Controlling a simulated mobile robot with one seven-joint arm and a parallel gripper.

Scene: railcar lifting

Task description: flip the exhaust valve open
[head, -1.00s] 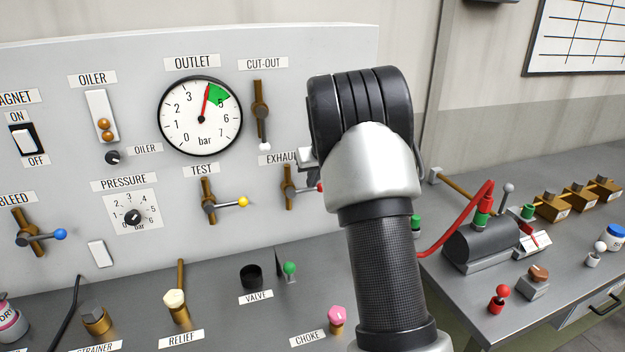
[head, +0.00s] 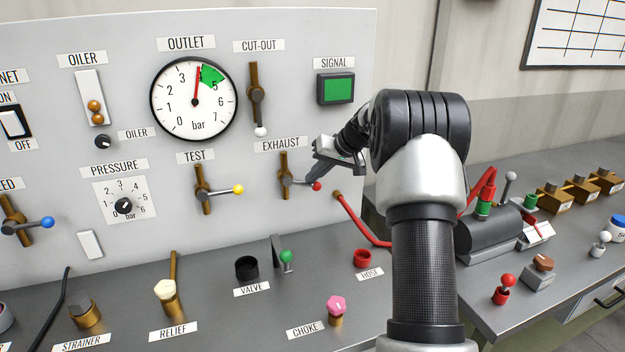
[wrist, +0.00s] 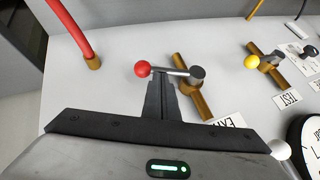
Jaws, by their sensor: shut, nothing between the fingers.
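The exhaust valve (head: 286,180) is on the grey panel under the EXHAUST label. Its brass pipe runs upright and its lever points right, ending in a red knob (head: 317,186). In the wrist view the lever (wrist: 172,71) runs from the red knob to a dark hub beside the brass pipe. My gripper (head: 309,181) is at the lever from the upper right. In the wrist view its fingers (wrist: 160,84) are together, with the tips at the lever just beside the red knob. They hold nothing. I cannot tell whether they touch the lever.
The test valve (head: 203,190) with a yellow knob is left of the exhaust valve. A red hose (head: 358,222) leaves the panel at lower right. The green signal light (head: 336,89) is above my gripper. The bench below carries a green-knobbed lever (head: 286,256) and a pink choke knob (head: 336,306).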

